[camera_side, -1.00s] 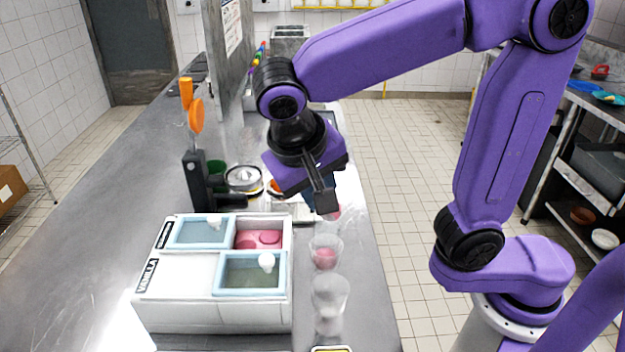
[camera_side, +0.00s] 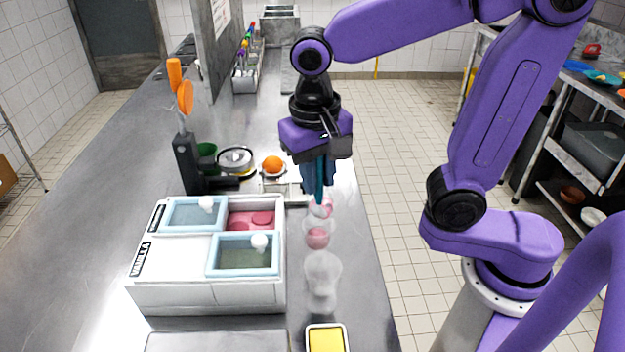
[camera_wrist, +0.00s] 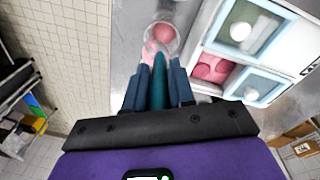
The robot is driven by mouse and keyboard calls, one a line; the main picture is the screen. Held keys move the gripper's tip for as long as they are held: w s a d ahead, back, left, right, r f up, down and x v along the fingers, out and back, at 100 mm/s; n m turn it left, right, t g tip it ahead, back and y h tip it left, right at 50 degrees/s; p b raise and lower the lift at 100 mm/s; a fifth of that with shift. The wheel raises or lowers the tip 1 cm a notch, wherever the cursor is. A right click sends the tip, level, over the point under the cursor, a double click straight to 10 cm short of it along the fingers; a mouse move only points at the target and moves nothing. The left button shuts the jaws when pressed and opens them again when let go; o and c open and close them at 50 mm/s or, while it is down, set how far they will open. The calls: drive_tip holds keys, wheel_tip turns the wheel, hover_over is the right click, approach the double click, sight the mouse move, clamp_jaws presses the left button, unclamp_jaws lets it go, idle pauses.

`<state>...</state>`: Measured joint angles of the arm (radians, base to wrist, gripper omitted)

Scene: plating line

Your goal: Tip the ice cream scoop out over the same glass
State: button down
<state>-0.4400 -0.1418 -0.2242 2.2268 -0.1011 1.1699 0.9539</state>
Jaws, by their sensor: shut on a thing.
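My gripper (camera_side: 318,182) is shut on the teal handle of the ice cream scoop (camera_side: 319,178) and points down above the counter. In the wrist view, my gripper's blue fingers (camera_wrist: 156,78) flank the scoop's teal handle (camera_wrist: 159,88). The scoop's head (camera_side: 321,207) shows pink; whether ice cream is still in it is hard to tell. It is just above or at the rim of a clear glass (camera_side: 318,228) that holds pink ice cream (camera_side: 317,238). The glass also shows in the wrist view (camera_wrist: 173,46), with the scoop head overlapping its near edge.
A second clear glass (camera_side: 322,272) stands nearer the camera, with no pink in it. The white ice cream tub box (camera_side: 185,297) is left of the glasses; one compartment shows pink ice cream (camera_side: 250,220). An orange (camera_side: 273,164) and a yellow-filled tray (camera_side: 326,340) are on the counter.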

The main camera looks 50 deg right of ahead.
drive_tip(key=shift+w+d+f+g+y, duration=0.2)
drive_tip(key=shift+w+d+g+y, duration=0.1)
drive_tip(key=shift+d+y, duration=0.75)
drive_tip(key=shift+w+d+f+g+y, duration=0.25)
drive_tip(key=shift+d+y, duration=0.4)
drive_tip(key=shift+y, duration=0.7)
drive_tip(key=shift+w+d+f+g+y, duration=0.15)
drive_tip(key=shift+d+g+y, duration=0.2)
drive_tip(key=shift+d+y, duration=0.7)
drive_tip(key=shift+a, duration=0.2)
drive_tip(key=shift+r, duration=0.1)
drive_tip(key=shift+r, duration=2.95)
